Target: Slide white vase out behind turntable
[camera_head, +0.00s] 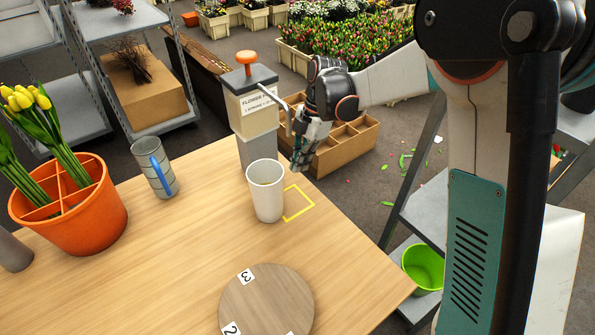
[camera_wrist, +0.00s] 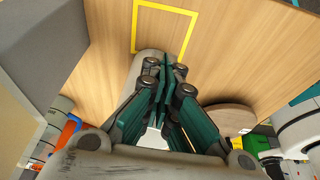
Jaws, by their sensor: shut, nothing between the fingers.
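The white vase (camera_head: 266,195) stands upright on the wooden table, beside the left edge of a yellow square outline (camera_head: 298,203). The round wooden turntable (camera_head: 262,308), with number cards on it, is at the table's near side. My gripper (camera_head: 299,166) is shut and empty, pointing down just behind and right of the vase's rim. In the wrist view my gripper's fingers (camera_wrist: 166,66) partly cover the vase (camera_wrist: 136,72); whether they touch it I cannot tell. The turntable (camera_wrist: 232,117) and yellow outline (camera_wrist: 190,30) show there too.
A flower-food dispenser (camera_head: 252,112) with an orange knob stands close behind the vase. A grey cup (camera_head: 153,168) with a blue handle and an orange divided pot (camera_head: 88,215) of yellow tulips are left. The table between vase and turntable is clear.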

